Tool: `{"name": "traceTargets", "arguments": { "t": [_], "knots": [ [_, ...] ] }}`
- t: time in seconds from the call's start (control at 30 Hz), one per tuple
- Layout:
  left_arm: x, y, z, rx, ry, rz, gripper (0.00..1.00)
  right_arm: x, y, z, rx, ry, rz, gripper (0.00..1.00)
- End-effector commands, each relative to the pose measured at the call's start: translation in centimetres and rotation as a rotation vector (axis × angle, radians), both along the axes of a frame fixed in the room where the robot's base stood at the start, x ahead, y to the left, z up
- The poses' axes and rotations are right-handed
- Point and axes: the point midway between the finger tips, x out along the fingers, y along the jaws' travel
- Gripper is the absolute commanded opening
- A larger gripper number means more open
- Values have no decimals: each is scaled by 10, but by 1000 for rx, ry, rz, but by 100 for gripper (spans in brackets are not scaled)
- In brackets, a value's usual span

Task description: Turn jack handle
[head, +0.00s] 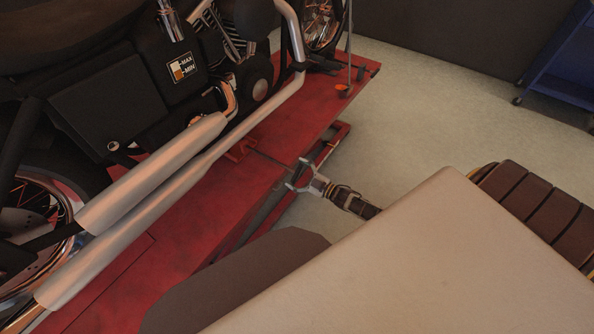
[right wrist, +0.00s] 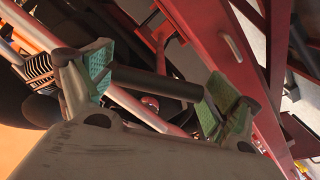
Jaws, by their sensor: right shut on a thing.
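My right gripper (head: 302,176) reaches in from the right to the side of the red motorcycle lift (head: 190,235), low beside the platform edge. In the right wrist view, its two fingers with green pads (right wrist: 155,80) stand at either end of a short dark bar, which looks like the jack handle (right wrist: 150,85). The gripper is shut on this bar, with the pads against its ends. In the head view the handle is too small and covered to make out clearly. My left gripper is not in view.
A motorcycle with long silver exhaust pipes (head: 165,180) stands on the lift, close above the gripper. Red lift beams (right wrist: 240,70) show right behind the fingers. A blue cart (head: 562,65) stands at the back right. The grey floor (head: 430,110) between is clear.

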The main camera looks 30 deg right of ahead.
Motion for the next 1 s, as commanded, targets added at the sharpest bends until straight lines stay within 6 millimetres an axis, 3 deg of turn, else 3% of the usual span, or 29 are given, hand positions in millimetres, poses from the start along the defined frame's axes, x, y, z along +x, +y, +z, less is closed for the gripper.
{"name": "traceTargets", "arguments": {
  "t": [0.43,0.47,0.53,1.0],
  "knots": [
    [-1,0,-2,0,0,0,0,-3,3,-4,14,13,3,66],
    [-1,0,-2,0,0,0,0,-3,3,-4,14,14,3,91],
    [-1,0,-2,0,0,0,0,-3,3,-4,14,14,3,100],
    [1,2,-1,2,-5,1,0,-2,1,-2,13,9,2,100]
  ]
}}
